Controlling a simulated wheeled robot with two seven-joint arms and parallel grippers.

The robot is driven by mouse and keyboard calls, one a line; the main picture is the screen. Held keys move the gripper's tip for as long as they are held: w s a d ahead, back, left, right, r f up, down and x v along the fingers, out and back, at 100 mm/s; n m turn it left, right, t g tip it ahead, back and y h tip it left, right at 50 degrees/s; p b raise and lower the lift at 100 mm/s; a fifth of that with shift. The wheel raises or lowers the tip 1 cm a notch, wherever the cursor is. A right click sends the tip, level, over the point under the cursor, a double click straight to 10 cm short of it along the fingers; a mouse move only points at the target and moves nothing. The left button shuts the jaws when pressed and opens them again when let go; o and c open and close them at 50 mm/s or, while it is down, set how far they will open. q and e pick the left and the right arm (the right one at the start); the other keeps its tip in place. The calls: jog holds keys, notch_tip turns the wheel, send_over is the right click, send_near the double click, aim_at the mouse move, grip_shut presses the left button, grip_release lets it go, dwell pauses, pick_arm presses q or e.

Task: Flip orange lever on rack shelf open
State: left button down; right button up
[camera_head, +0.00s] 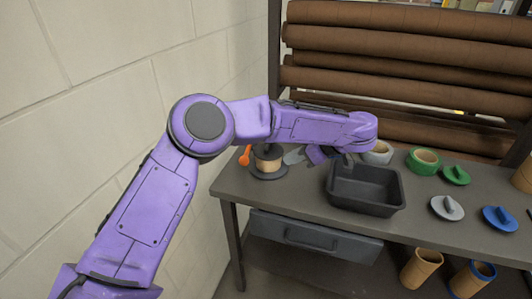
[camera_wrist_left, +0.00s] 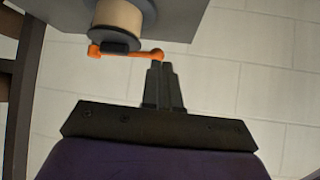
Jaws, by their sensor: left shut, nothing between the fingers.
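The orange lever (camera_head: 245,155) shows at the left side of a dark round holder (camera_head: 268,174) with a tan roll (camera_head: 267,157) on it, at the left end of the shelf top. My left gripper (camera_wrist_left: 159,66) is shut and empty. Its fingertips are right at the lever's right end; I cannot tell whether they touch. In the head view my left arm reaches over the shelf and the fingertips are hard to make out.
A black bin (camera_head: 365,205) stands right of the holder. Large brown rolls (camera_head: 400,62) stack behind. A pale block wall (camera_head: 110,90) is at left.

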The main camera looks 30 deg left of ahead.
pick_arm(q)
jog(key=x, duration=0.9)
jog(key=shift+s+a, duration=0.15)
jog(key=shift+s, duration=0.05)
jog(key=shift+a+r+p, duration=0.15)
jog(key=shift+a+p, duration=0.55)
jog(key=shift+a, duration=1.5)
